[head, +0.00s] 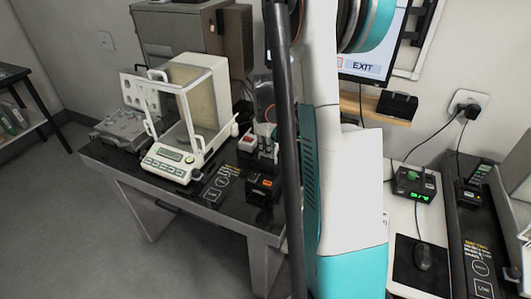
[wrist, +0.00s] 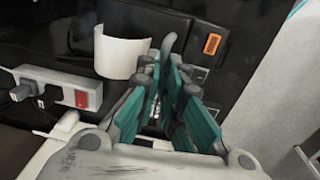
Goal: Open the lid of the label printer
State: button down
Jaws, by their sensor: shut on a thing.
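The label printer (head: 262,188) is a small black box with an orange panel, near the front right of the dark weighing table. In the wrist view its dark body (wrist: 197,22) and orange panel show at the upper right. My gripper (wrist: 166,78), with teal finger pads, points at it. The fingers are close together on a thin grey curved piece that rises between them, seemingly part of the printer lid. The grip point is mostly hidden by the fingers.
A balance with a glass draft shield (head: 182,115) stands left of the printer. A white power strip (wrist: 60,88) with a red switch and plugs lies beside my gripper. A curved white sheet (wrist: 122,55) stands close by. A monitor (head: 370,45) hangs at the right.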

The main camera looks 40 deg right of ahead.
jog(key=w+d+r+y, duration=0.1)
jog(key=w+d, duration=0.1)
jog(key=d, duration=0.4)
jog(key=w+d+g+y+p, duration=0.1)
jog(key=w+d, duration=0.2)
jog(key=d, duration=0.4)
jog(key=shift+d+r+y, duration=0.25)
jog(key=shift+r+y, duration=0.15)
jog(key=shift+w, duration=0.1)
jog(key=c, duration=1.8)
grip_release()
jog(key=shift+c, duration=0.2)
jog(key=shift+o, duration=0.6)
jog(key=shift+w+f, duration=0.1)
jog(key=shift+w, duration=0.1)
jog(key=shift+r+p, duration=0.2)
jog(key=shift+p, duration=0.1)
jog(key=shift+r, duration=0.15)
notch_tip(320, 180, up, 12)
jog(key=d, duration=0.2)
jog(key=shift+w, duration=0.4)
